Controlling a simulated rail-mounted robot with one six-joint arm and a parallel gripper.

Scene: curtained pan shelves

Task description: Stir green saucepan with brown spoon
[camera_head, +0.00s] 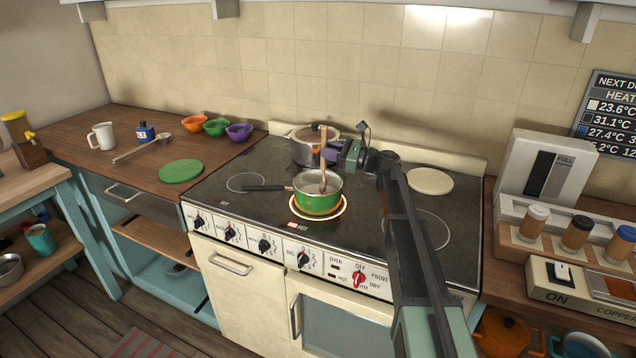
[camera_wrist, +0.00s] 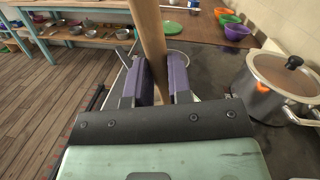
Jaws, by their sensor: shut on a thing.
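The green saucepan (camera_head: 319,204) sits on a front burner of the black hob, which has a glowing orange ring around the pan's base. Its dark handle (camera_head: 266,188) points left. The brown spoon (camera_head: 323,172) stands nearly upright with its lower end inside the saucepan. My gripper (camera_head: 327,150) is above the saucepan, shut on the spoon's handle. In the wrist view the spoon (camera_wrist: 150,35) rises between the two purple fingers of my gripper (camera_wrist: 161,80). The saucepan is not visible in the wrist view, and the spoon's lower tip is hard to make out.
A lidded steel pot (camera_head: 303,148) stands close behind the saucepan and also shows in the wrist view (camera_wrist: 277,88). The left counter holds a green disc (camera_head: 181,171), a ladle (camera_head: 140,150), a white mug (camera_head: 103,136) and small bowls. A cream round plate (camera_head: 429,181) lies at the hob's back right.

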